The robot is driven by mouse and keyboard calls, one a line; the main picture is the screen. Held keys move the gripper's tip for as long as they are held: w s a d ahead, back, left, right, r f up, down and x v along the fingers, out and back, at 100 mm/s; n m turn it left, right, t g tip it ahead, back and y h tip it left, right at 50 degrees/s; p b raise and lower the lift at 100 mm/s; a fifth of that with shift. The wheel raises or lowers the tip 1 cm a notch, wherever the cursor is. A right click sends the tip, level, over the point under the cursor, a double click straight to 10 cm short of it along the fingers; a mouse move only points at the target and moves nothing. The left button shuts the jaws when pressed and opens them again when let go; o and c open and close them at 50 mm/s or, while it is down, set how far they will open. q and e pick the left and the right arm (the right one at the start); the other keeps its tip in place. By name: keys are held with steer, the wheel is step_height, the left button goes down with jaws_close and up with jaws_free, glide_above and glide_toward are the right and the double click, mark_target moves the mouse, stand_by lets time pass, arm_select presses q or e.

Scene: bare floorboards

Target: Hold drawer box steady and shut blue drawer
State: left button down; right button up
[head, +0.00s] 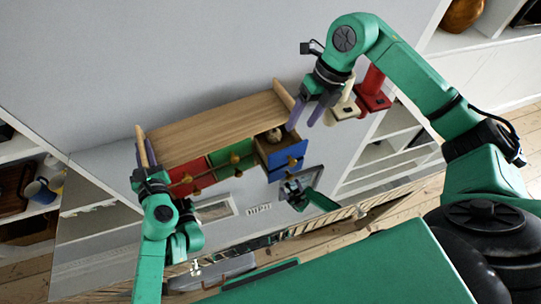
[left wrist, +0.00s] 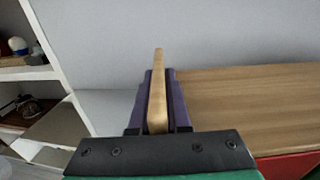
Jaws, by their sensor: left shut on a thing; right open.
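The drawer box (head: 215,130) has a wooden top, raised end panels, and red, green and blue fronts with round knobs. The blue drawer (head: 288,155) at its right end stands pulled out; its open inside shows a small pale item (head: 273,136). My left gripper (head: 147,160) is shut on the box's left end panel; in the left wrist view the panel edge (left wrist: 158,85) stands between the purple fingers (left wrist: 157,100). My right gripper (head: 316,112) is open and empty, its purple fingers pointing down beside the box's right end panel, above and right of the blue drawer.
A red object (head: 373,92) and a cream object (head: 345,106) stand just right of my right gripper. Shelves with cups (head: 43,187) are at the left, and white shelves (head: 390,145) at the right. The grey surface behind the box is clear.

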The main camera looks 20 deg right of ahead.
mark_target(294, 160)
steer(key=shift+g+h, duration=0.5)
steer(key=f, duration=0.4)
steer(key=s+a+f, duration=0.1)
steer(key=f, duration=0.3)
steer(key=s+a+f, duration=0.1)
steer(key=f, duration=0.4)
steer(key=shift+s, duration=0.2)
steer(key=shift+c, duration=0.2)
jaws_close()
steer(key=shift+r, duration=0.1)
